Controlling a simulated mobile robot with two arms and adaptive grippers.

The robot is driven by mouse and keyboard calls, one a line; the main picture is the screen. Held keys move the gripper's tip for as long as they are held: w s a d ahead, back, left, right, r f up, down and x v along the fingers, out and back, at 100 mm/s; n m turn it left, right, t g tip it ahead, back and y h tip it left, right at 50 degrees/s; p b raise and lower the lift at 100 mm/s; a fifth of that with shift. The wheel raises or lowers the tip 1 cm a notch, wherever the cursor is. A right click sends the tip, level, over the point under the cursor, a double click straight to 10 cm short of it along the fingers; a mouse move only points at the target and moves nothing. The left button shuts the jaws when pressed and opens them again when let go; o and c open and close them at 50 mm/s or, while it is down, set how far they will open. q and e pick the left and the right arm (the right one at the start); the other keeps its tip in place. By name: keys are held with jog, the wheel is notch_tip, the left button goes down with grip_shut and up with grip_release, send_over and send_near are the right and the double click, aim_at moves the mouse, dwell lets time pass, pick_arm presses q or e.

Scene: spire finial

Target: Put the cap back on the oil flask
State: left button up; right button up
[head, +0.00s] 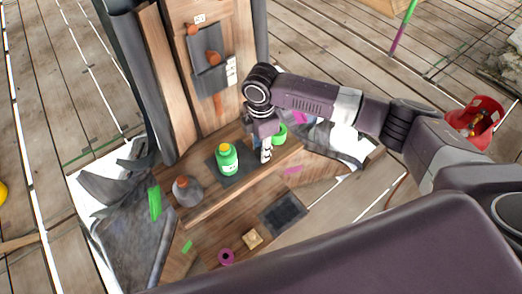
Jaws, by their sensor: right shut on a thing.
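A green flask (228,162) with a pale label and a yellow top stands upright on a dark mat (240,178) on the wooden ledge. I cannot tell whether the yellow top is a cap or the bare neck. My right gripper (266,155) points down just right of the flask, apart from it. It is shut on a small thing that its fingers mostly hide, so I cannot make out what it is. My left gripper is not in view.
A grey rounded vessel with an orange top (186,191) stands left of the flask. A green ring (279,135) lies behind my right gripper. Below are a dark tray (284,214), a pink ring (226,257) and a tan block (252,238). A tall wooden panel (184,75) rises behind.

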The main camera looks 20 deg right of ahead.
notch_tip(320, 180, up, 19)
jog(key=b, duration=0.2)
